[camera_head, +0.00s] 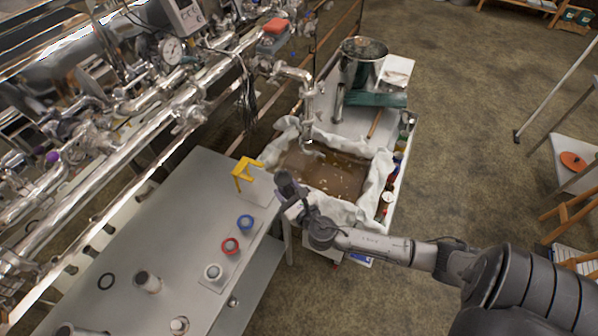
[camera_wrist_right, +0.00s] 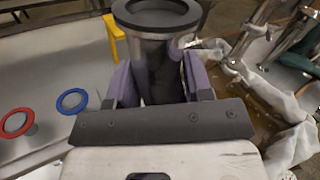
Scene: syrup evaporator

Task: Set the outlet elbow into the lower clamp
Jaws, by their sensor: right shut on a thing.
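My right gripper (camera_head: 287,186) is over the near left edge of the lined tub in the head view. In the right wrist view its purple fingers (camera_wrist_right: 160,82) are shut on a shiny metal pipe piece with a dark round flange (camera_wrist_right: 157,12), which I take as the outlet elbow. Its bend and lower end are hidden, and I cannot make the piece out in the head view. A steel outlet pipe (camera_head: 308,105) hangs down over the tub, beyond the gripper, and also shows in the wrist view (camera_wrist_right: 268,32). I cannot single out the lower clamp. My left gripper is not in view.
The tub (camera_head: 377,190) has a white liner and brown liquid. A steel pot (camera_head: 362,62) stands behind the tub.

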